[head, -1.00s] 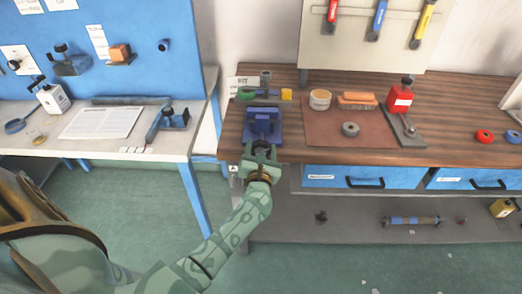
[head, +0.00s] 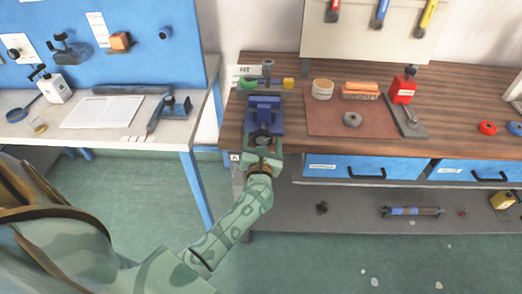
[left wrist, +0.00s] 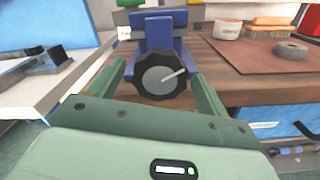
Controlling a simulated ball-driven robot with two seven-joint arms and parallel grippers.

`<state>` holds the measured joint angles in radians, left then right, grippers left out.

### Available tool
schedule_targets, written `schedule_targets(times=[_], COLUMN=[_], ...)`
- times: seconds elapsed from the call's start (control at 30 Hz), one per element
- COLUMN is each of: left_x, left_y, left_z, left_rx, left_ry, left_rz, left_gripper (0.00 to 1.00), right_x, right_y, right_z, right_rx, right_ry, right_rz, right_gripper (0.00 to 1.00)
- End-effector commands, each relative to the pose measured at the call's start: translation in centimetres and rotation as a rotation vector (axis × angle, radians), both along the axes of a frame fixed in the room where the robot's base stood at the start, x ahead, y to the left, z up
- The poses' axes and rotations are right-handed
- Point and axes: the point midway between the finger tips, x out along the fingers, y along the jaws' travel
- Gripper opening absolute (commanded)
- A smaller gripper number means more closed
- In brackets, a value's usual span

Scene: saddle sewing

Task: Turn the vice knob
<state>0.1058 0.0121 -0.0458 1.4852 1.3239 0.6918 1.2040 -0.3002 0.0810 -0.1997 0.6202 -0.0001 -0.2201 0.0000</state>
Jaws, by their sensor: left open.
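The blue vice (head: 265,112) stands at the left front edge of the wooden workbench (head: 440,145). It also shows in the left wrist view (left wrist: 160,30). Its dark round knob (left wrist: 160,73), with a grey face and a light pointer line tilted up to the right, faces my left wrist camera. My left gripper (head: 263,150) is open in front of the vice. In the left wrist view its two green fingers (left wrist: 160,85) stand to the left and right of the knob, with gaps on both sides. My right gripper is not in view.
A brown mat (head: 318,122) with a tin (head: 322,90), a brush (head: 361,90) and a grey ring (head: 352,119) lies right of the vice. Blue drawers (head: 357,169) are below the benchtop. A white table (head: 180,135) stands left, across a gap.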

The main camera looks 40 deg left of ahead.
Motion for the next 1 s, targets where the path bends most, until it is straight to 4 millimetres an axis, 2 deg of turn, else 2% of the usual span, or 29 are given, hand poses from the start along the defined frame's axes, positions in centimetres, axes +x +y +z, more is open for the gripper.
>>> schedule_targets(times=[0.4, 0.53, 0.7, 1.0], left_x=[-9.0, -11.2, -12.8, -13.1], left_y=[-5.5, -6.9, -7.8, -8.0], left_z=[0.0, 0.0, 0.0, 0.0], left_rx=[-0.004, -0.003, -0.003, -0.003], left_ry=[0.003, 0.002, 0.001, 0.001], left_rz=[0.0, 0.0, 0.001, 0.001], left_gripper=[0.78, 0.78, 0.78, 0.78], right_x=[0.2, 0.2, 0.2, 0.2], right_y=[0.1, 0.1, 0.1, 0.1], right_z=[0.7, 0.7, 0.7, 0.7], right_rx=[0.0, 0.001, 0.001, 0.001], right_ry=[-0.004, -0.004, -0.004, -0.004], right_rz=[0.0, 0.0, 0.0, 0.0], right_gripper=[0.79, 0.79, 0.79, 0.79])
